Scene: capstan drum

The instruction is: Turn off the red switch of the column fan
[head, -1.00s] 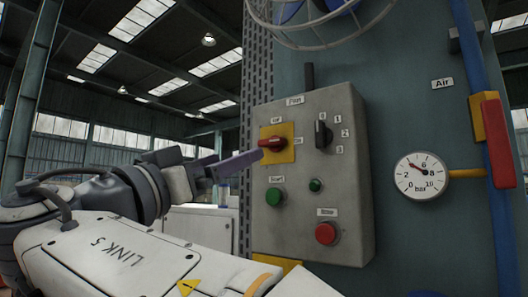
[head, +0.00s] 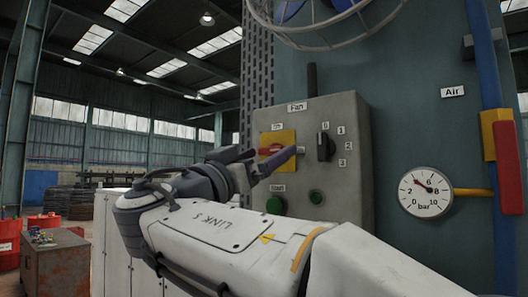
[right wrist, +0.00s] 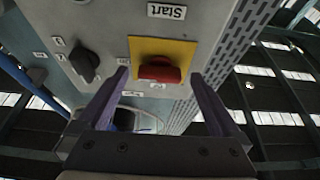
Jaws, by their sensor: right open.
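The fan's grey control box (head: 348,190) is on the blue-green column. Its red switch (head: 270,150) sits on a yellow plate (head: 286,136) at the box's upper left, partly hidden by my right gripper. In the right wrist view the red switch (right wrist: 160,70) appears upside down, its handle lying roughly level across the picture. My right gripper (head: 272,155) is open in front of the switch. In the wrist view its fingertips (right wrist: 159,75) stand to either side of the handle, apart from it, with nothing held. My left gripper is not in view.
A black selector knob (head: 325,146) is right of the switch. A green start button (head: 276,205) and a smaller green one (head: 316,197) sit below, near my arm. The fan cage (head: 330,20) is above, a gauge (head: 425,192) right.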

